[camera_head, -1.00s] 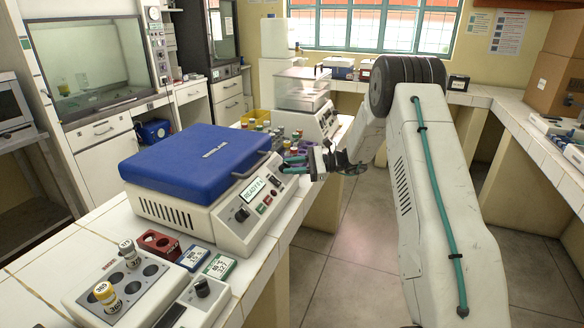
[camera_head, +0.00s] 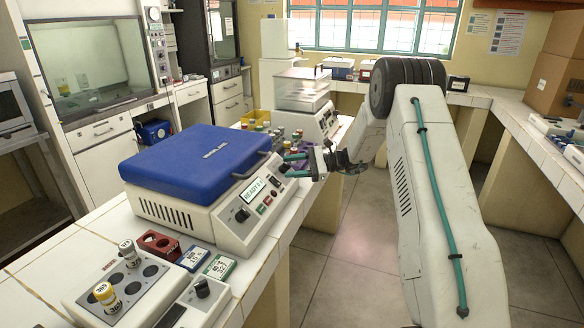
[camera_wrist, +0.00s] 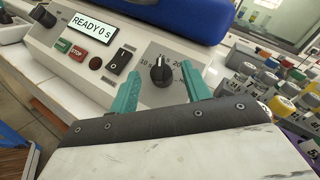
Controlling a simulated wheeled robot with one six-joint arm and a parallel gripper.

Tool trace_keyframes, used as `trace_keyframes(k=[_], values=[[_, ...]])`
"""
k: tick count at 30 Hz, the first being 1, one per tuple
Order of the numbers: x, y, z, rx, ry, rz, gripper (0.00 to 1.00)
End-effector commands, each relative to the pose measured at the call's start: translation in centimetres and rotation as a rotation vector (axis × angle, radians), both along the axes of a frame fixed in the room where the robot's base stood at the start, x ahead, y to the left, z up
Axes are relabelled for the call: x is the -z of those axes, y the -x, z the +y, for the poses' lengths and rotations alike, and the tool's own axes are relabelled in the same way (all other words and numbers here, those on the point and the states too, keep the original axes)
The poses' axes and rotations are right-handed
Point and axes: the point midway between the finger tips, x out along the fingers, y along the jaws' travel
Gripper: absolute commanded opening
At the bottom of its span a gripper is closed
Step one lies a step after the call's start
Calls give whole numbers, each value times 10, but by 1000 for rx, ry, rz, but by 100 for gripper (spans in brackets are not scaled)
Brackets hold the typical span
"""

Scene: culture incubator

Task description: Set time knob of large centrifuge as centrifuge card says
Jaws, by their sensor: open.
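The large centrifuge (camera_head: 185,205) has a shut blue lid and a white body on the bench at left. Its display (camera_wrist: 90,28) reads "READY 0 s". The time knob (camera_wrist: 160,72) is black, on a grey dial with marks that look like 10 s, 15 s and 20 s. Its white pointer line points up, near the middle mark. My gripper (camera_wrist: 160,88) is open, its teal fingers on either side of the knob with gaps visible. In the head view my gripper (camera_head: 292,165) is at the centrifuge's right front. A blue-edged card (camera_head: 194,258) and a green-edged card (camera_head: 219,267) lie before the centrifuge, too small to read surely.
Green and red buttons and a black switch (camera_wrist: 118,60) sit left of the knob. Several capped tubes (camera_wrist: 265,80) stand to the right of the dial. A red rack (camera_head: 158,243) and a device with two tubes (camera_head: 120,285) are at the near bench end.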

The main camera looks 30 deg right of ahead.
Motion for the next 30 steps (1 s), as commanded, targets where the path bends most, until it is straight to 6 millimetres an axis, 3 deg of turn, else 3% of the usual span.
trace_keyframes(k=[13,30], values=[[-5,24,-63,2,0,1,48],[-5,27,-70,0,0,1,48]])
